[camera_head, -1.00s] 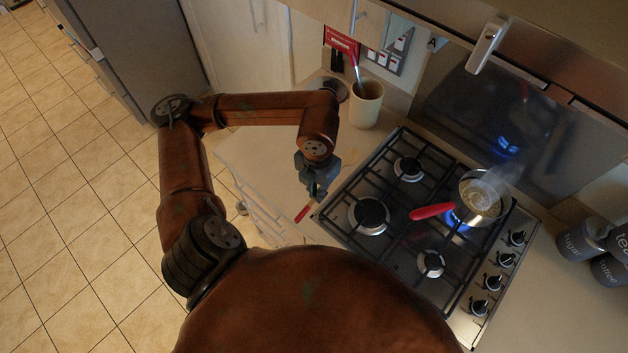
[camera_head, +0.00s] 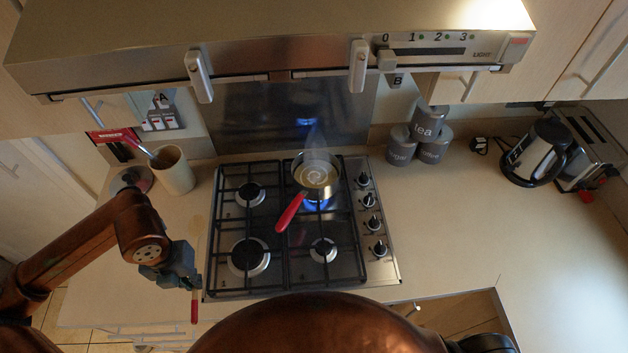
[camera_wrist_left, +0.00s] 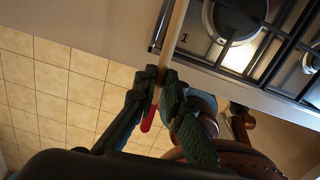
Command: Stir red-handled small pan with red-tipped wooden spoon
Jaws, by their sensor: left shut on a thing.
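The small pan (camera_head: 330,188) with the red handle (camera_head: 290,213) sits on the back right burner, over a blue flame. Pale swirled liquid is in it and steam rises. My left gripper (camera_head: 188,283) is shut on the wooden spoon (camera_head: 197,240) near its red tip (camera_head: 194,311), beside the front left corner of the hob. The red tip points toward the counter's front edge, the wood toward the back. In the left wrist view the spoon (camera_wrist_left: 175,35) passes between the fingers (camera_wrist_left: 158,92), red tip below them. My right gripper is not in view.
The gas hob (camera_head: 262,288) has raised black grates and knobs on its right. A cream pot (camera_head: 175,172) with a utensil stands behind my left arm. Grey canisters (camera_head: 428,133) and a kettle (camera_head: 537,153) stand at the back right. The range hood (camera_head: 280,50) overhangs. The right counter is clear.

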